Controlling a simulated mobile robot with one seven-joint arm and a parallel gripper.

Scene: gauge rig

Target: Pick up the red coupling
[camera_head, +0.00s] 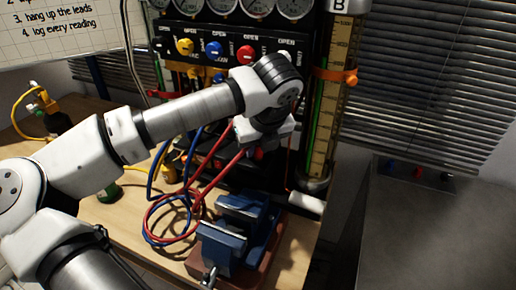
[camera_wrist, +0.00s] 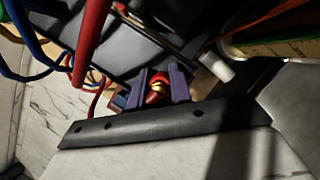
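In the wrist view, a red coupling with a brass-coloured ring (camera_wrist: 157,88) sits between the two purple-grey fingers of my gripper (camera_wrist: 159,84). The fingers stand apart, one on each side of it. I cannot tell whether both touch it. In the head view, my gripper is below the wrist, in front of the dark rig panel, and its fingertips are mostly hidden. A bit of red (camera_head: 258,154) shows just under it, probably the same coupling. A red hose (camera_head: 215,174) runs down from there to the bench.
A blue vise (camera_head: 235,232) stands on the bench below my gripper. Looped red and blue hoses (camera_head: 165,222) lie left of it. A clear graduated column (camera_head: 328,110) rises close on the right. A grey cabinet (camera_head: 430,235) with small coloured fittings stands farther right.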

